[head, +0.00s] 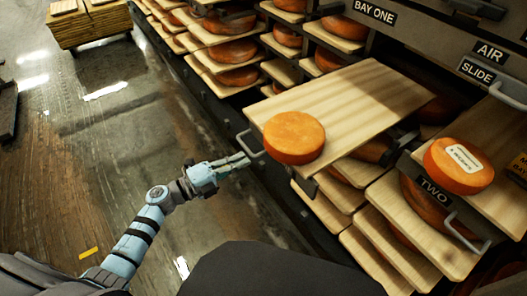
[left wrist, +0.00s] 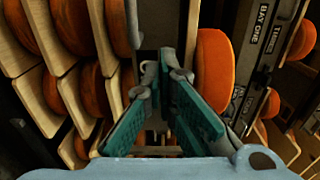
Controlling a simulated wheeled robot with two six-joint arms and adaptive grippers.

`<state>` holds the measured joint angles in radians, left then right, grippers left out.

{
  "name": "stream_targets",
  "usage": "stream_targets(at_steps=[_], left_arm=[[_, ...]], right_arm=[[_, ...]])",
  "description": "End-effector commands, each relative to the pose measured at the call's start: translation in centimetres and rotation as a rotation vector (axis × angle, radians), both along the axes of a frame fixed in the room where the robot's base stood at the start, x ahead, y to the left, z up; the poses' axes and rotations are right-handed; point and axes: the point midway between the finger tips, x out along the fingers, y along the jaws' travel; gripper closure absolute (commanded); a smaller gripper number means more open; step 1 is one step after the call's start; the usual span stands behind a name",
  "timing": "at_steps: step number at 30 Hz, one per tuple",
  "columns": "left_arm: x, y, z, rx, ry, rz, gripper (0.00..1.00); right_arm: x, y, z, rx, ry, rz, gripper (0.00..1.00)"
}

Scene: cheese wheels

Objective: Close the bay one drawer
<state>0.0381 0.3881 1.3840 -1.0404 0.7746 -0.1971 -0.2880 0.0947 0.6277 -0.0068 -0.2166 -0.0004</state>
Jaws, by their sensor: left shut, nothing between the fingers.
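The pulled-out drawer under the BAY ONE sign (head: 375,12) has a pale wooden board (head: 350,100) and a grey bar handle (head: 249,146) on its front. An orange cheese wheel (head: 294,138) sits on the board near the front. My left gripper (head: 242,161) is shut and empty beside the handle; I cannot tell whether it touches it. In the left wrist view its green fingers (left wrist: 165,60) point toward the drawer, with the cheese wheel (left wrist: 213,75) just to their right. My right gripper is not in view.
Another drawer, labelled TWO (head: 433,191), sticks out at the right with a labelled cheese wheel (head: 459,166) and a handle (head: 466,232). Shelves of cheese wheels (head: 233,52) line the rack. A stack of boards (head: 88,22) stands far left. The floor (head: 110,140) is mostly clear.

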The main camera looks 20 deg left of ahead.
Motion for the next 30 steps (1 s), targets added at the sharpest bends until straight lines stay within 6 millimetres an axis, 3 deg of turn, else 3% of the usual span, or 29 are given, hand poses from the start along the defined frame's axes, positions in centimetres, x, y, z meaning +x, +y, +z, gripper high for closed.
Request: stream_targets(at_steps=[6, 12, 30], left_arm=[[3.6, -3.1, -0.1, -0.005, -0.001, 0.000, 1.00], [5.7, -4.8, -0.1, -0.004, 0.001, 0.001, 1.00], [6.5, -5.1, -0.1, -0.003, 0.003, 0.009, 1.00]], right_arm=[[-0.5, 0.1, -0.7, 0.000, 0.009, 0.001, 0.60], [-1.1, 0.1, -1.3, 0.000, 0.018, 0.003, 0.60], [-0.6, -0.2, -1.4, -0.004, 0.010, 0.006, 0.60]])
